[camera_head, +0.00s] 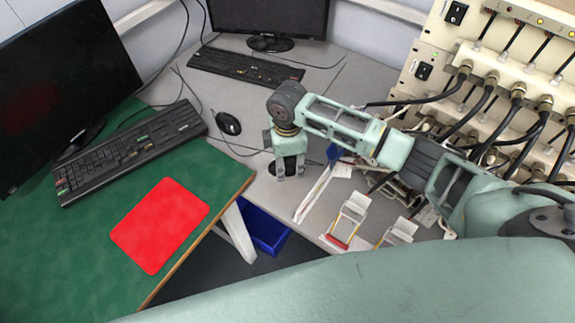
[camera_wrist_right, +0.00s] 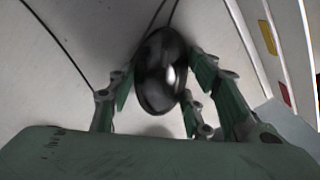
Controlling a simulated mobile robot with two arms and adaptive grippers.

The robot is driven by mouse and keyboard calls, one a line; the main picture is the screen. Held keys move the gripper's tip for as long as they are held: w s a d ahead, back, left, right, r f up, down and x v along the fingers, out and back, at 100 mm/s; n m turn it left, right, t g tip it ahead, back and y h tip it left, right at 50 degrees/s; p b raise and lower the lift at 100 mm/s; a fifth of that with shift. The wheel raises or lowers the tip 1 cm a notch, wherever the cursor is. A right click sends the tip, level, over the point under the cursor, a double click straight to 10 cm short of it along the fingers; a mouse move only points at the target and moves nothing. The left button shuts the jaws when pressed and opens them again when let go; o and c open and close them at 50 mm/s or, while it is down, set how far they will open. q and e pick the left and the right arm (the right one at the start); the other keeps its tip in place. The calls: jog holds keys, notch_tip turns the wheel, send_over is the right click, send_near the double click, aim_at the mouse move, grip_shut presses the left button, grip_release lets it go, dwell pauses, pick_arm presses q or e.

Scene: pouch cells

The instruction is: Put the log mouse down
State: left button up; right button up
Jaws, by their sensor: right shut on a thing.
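My right gripper (camera_head: 290,172) points down over the grey table and is shut on a dark mouse (camera_head: 288,168). In the right wrist view, the glossy black oval log mouse (camera_wrist_right: 160,70) sits between the finger pads of the gripper (camera_wrist_right: 158,90). The pale table surface is behind it. I cannot tell whether the mouse touches the table. The gripper partly hides it in the head view. My left gripper is not in view.
Another black mouse (camera_head: 228,123) lies left of my gripper. A red mat (camera_head: 160,225) lies on the green desk (camera_head: 60,260). Keyboards (camera_head: 130,150) and monitors stand behind. Pouch-cell holders (camera_head: 348,220) are to the right, below the cabled rack (camera_head: 440,65). A blue bin (camera_head: 262,230) is below.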

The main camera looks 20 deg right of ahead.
aim_at(288, 162)
jog(key=shift+r, duration=0.1)
jog(key=o, duration=1.2)
jog(key=shift+f, duration=0.2)
jog(key=shift+r, duration=0.1)
jog(key=shift+r, duration=0.15)
notch_tip(288, 162, up, 12)
jog(key=p, duration=1.2)
jog(key=shift+p, duration=0.4)
